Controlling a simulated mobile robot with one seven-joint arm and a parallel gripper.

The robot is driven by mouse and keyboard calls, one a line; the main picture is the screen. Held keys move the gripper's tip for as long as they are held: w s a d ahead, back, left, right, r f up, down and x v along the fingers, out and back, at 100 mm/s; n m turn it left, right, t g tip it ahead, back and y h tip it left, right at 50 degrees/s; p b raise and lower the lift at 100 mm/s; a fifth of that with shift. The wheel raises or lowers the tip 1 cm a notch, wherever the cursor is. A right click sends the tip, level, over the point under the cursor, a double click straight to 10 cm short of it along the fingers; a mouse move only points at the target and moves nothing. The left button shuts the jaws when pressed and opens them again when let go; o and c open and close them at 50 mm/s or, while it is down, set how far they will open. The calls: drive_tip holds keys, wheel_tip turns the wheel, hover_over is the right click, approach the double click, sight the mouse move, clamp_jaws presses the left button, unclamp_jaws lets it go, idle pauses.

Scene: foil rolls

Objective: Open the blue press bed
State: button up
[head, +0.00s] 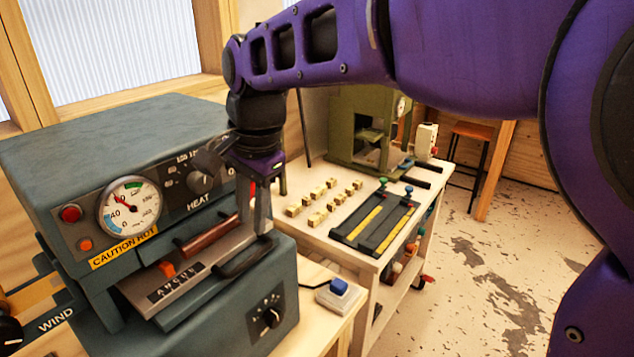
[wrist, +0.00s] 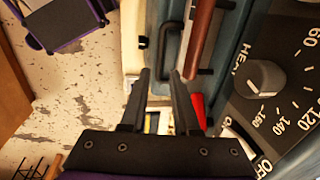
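The blue-grey press (head: 110,160) stands at the left in the head view. Its bed (head: 160,285) is the low front part with a label, an orange switch and a black bar handle (head: 245,258). A brown-red handle (head: 208,236) sits just above the bed. My gripper (head: 263,225) points down at the right end of the black handle. In the wrist view, my gripper (wrist: 160,75) has its two fingers apart with nothing clearly between them. The brown handle (wrist: 199,40) lies beyond the right finger. I cannot tell whether a finger touches the black handle.
The press front carries a gauge (head: 129,206), a heat knob (head: 205,158) and a lower dial (head: 270,317). A blue button box (head: 338,293) sits on the table.

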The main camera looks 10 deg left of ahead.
sight(251, 257)
drive_tip(key=f, duration=0.2)
drive_tip(key=a+f, duration=0.1)
drive_tip(key=f, duration=0.2)
drive_tip(key=w+f, duration=0.1)
drive_tip(key=f, duration=0.2)
drive_tip(key=shift+a+f+b, duration=0.25)
drive_tip(key=shift+b, duration=0.15)
clamp_jaws()
idle(0.9)
